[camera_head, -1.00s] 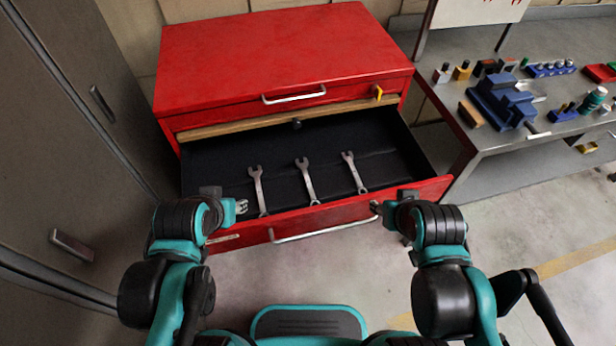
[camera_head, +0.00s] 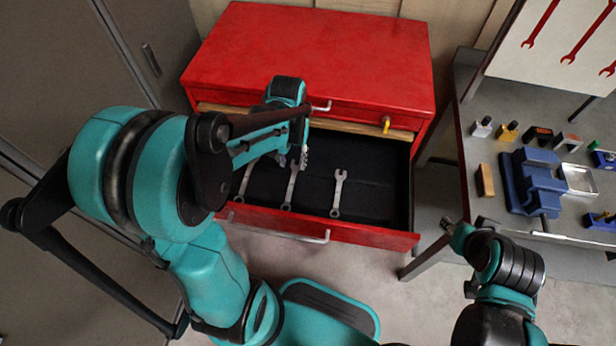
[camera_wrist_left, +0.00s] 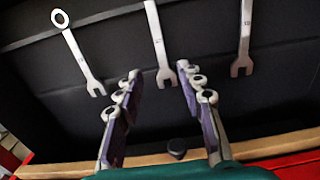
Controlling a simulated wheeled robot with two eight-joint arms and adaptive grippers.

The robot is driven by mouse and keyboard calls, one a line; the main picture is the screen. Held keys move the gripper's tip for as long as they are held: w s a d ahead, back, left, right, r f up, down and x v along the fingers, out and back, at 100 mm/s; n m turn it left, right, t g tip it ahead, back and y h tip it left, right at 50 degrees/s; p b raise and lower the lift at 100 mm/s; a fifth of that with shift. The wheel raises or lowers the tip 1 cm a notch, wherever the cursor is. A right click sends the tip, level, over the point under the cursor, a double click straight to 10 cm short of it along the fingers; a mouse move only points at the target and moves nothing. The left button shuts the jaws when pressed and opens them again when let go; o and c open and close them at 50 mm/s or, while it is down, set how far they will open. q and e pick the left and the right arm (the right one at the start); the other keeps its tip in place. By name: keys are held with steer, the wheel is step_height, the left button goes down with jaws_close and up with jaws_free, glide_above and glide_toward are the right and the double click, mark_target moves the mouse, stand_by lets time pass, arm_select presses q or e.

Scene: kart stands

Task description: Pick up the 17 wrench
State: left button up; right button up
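Three silver wrenches lie in the open drawer: a left one (camera_head: 245,178), a middle one (camera_head: 291,185) and a right one (camera_head: 338,192). Stamped numbers in the left wrist view are too blurred to read surely. My left gripper (camera_head: 300,157) is over the drawer, near the open jaw of the middle wrench. In the left wrist view its fingers (camera_wrist_left: 152,92) are apart with nothing held, and the middle wrench (camera_wrist_left: 158,40) points into the gap from above. The other two wrenches (camera_wrist_left: 78,50) (camera_wrist_left: 244,38) lie outside the fingers. My right gripper (camera_head: 450,228) is right of the drawer, clear of the wrenches.
The drawer (camera_head: 378,238) belongs to a red cabinet (camera_head: 310,55); its wooden rail and yellow latch (camera_head: 386,124) are just behind. A grey workbench (camera_head: 500,215) with a blue vise (camera_head: 532,182) stands right. Grey lockers (camera_head: 60,60) stand left.

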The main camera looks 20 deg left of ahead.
mark_target(293, 180)
arm_select(q)
step_height(293, 180, down, 3)
steer(key=shift+s+a+f+b, duration=0.1)
steer(key=shift+a+b, duration=0.05)
steer(key=shift+b, duration=0.5)
steer(key=f+b, duration=0.2)
steer(key=f, duration=0.2)
steer(key=shift+s+f+b, duration=0.2)
steer(key=shift+b, duration=0.1)
steer(key=shift+r, duration=0.1)
steer(key=shift+f, duration=0.3)
jaws_close()
